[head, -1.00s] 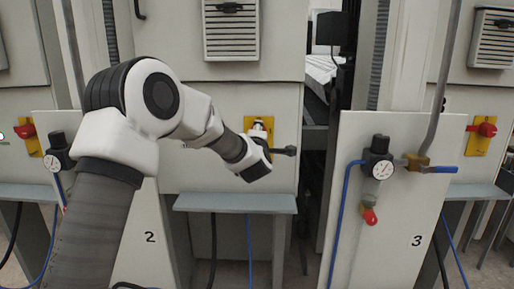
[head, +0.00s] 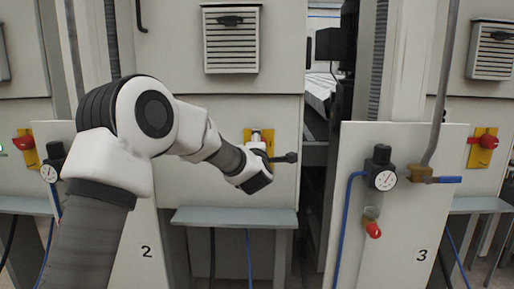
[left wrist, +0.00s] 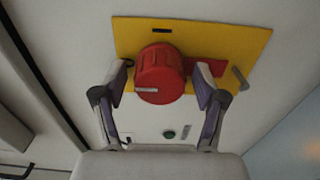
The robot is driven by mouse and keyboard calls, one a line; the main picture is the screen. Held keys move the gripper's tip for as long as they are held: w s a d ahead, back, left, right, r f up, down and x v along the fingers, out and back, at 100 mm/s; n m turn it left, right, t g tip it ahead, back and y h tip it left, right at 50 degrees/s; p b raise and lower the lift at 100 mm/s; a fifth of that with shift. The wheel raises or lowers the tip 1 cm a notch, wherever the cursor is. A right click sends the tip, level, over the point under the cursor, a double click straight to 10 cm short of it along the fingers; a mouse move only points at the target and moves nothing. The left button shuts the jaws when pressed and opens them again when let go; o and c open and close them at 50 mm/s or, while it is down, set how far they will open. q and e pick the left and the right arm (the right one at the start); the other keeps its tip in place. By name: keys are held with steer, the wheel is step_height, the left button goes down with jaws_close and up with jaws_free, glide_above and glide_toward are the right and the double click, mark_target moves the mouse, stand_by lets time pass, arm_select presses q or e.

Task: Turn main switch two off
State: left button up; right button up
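Main switch two is a red rotary knob (left wrist: 160,75) with a white line on its face, mounted on a yellow plate (left wrist: 220,45). The line lies nearly level in the left wrist view. The plate also shows in the head view (head: 257,137) on the panel above the number 2, with the knob hidden behind my wrist. My left gripper (left wrist: 163,72) is open, one finger on each side of the knob, with small gaps seeming to remain. In the head view the left fingers are mostly hidden behind the wrist. My right gripper is not in view.
Other red switches on yellow plates show at the far left (head: 25,145) and right (head: 483,147). A grey shelf (head: 235,217) juts out below the switch. Panel 3 (head: 405,225) carries a gauge (head: 382,178) and a blue-handled valve (head: 435,179). A dark gap lies between the machines.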

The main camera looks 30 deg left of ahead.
arm_select(q)
steer(key=shift+s, duration=0.1)
steer(key=v, duration=1.1)
steer(key=shift+s+d, duration=0.2)
steer(key=shift+s, duration=0.15)
steer(key=shift+f, duration=0.1)
